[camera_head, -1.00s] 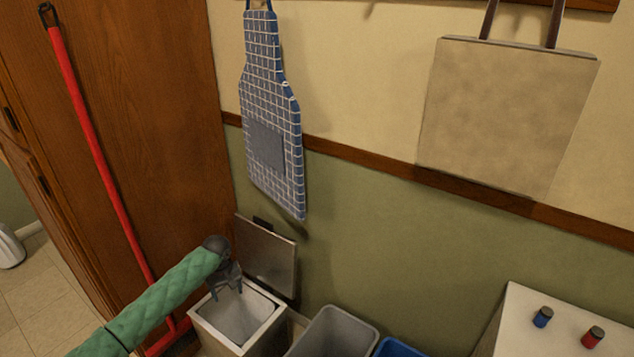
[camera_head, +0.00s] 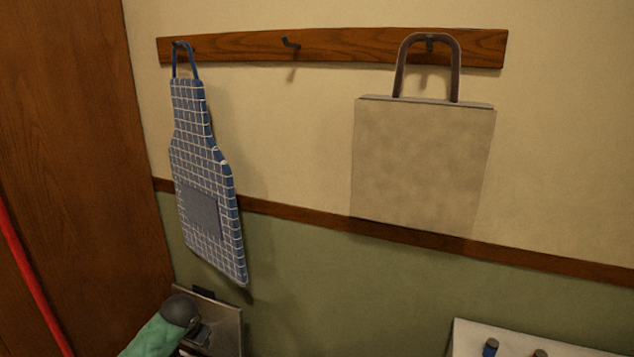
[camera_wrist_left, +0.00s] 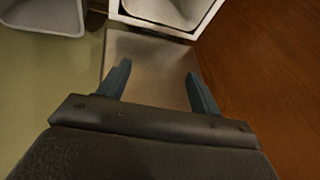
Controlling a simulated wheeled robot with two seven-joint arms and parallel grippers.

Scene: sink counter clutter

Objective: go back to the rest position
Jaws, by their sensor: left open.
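My left gripper (camera_wrist_left: 160,88) shows in the left wrist view with its two fingers apart and nothing between them. Behind the fingers is the raised metal lid (camera_wrist_left: 150,62) of a bin, and the white bin (camera_wrist_left: 165,10) itself is at the top edge. In the head view my left arm comes in at the bottom left, and its wrist is in front of the raised lid (camera_head: 228,320). The fingers are mostly hidden there. My right gripper is in neither view.
A blue checked apron (camera_head: 203,180) and a beige bag (camera_head: 422,165) hang from a wooden hook rail (camera_head: 340,47). A red pole (camera_head: 30,275) leans by the wooden cabinet (camera_head: 80,150). A grey bin (camera_wrist_left: 45,12) is at the wrist view's top left. A white surface (camera_head: 470,335) is at bottom right.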

